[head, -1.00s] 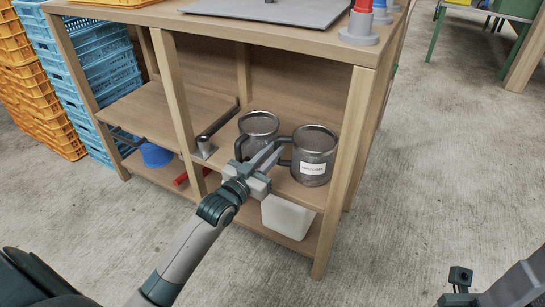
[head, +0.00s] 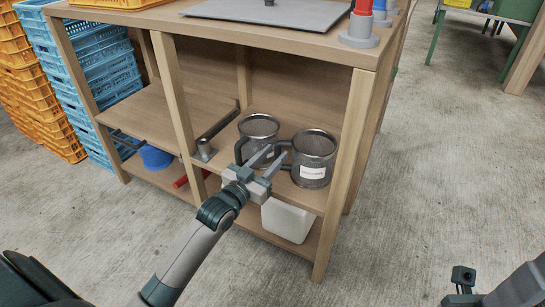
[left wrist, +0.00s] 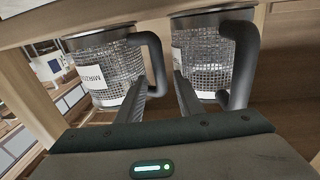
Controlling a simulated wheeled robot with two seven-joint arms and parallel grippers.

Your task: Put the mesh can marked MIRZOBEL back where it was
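Two dark mesh cans with handles stand upright side by side on the shelf. The right can (head: 322,172) in the head view carries a white label, too small to read there. The left wrist view appears upside down, and its left can (left wrist: 116,62) has a label beginning "MIRZ". I take these to be the same can. The other can (head: 258,127) also shows a label in the wrist view (left wrist: 208,70), unreadable. My left gripper (head: 277,152) is open, its fingers apart around the labelled can's handle (left wrist: 157,60).
A wooden post (head: 352,150) stands just right of the labelled can. A dark bar-like object (head: 215,130) lies left of the cans. A white bin (head: 287,219) is on the level below.

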